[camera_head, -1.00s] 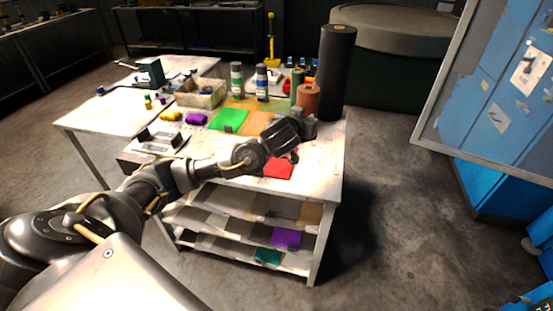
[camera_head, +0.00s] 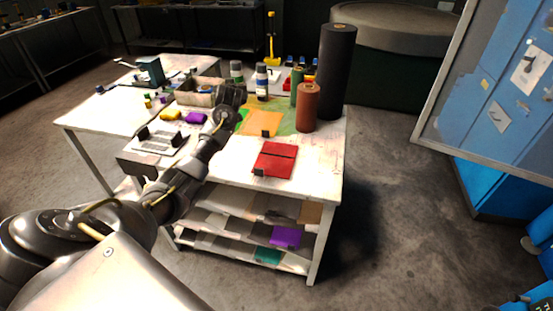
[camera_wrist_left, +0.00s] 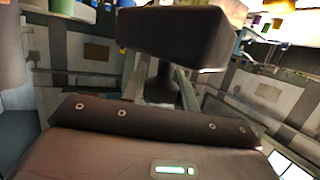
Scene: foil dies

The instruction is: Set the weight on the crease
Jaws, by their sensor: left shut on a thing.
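My left gripper (camera_head: 231,92) is above the far part of the white table, by the green card (camera_head: 240,116), most of which the arm hides. In the left wrist view the gripper (camera_wrist_left: 161,88) is shut on the neck of a dark block-like weight (camera_wrist_left: 172,32). The red card (camera_head: 284,153) lies flat near the table's front, with a dark line across it and a small dark block (camera_head: 259,172) at its front edge. The orange card (camera_head: 262,120) lies behind it with a similar block (camera_head: 265,134). My right gripper is not in view.
A tall black roll (camera_head: 335,75), a brown roll (camera_head: 307,108) and a green roll (camera_head: 297,88) stand at the table's right. A bin (camera_head: 190,93) and bottles (camera_head: 261,82) stand at the back. The front right tabletop is clear.

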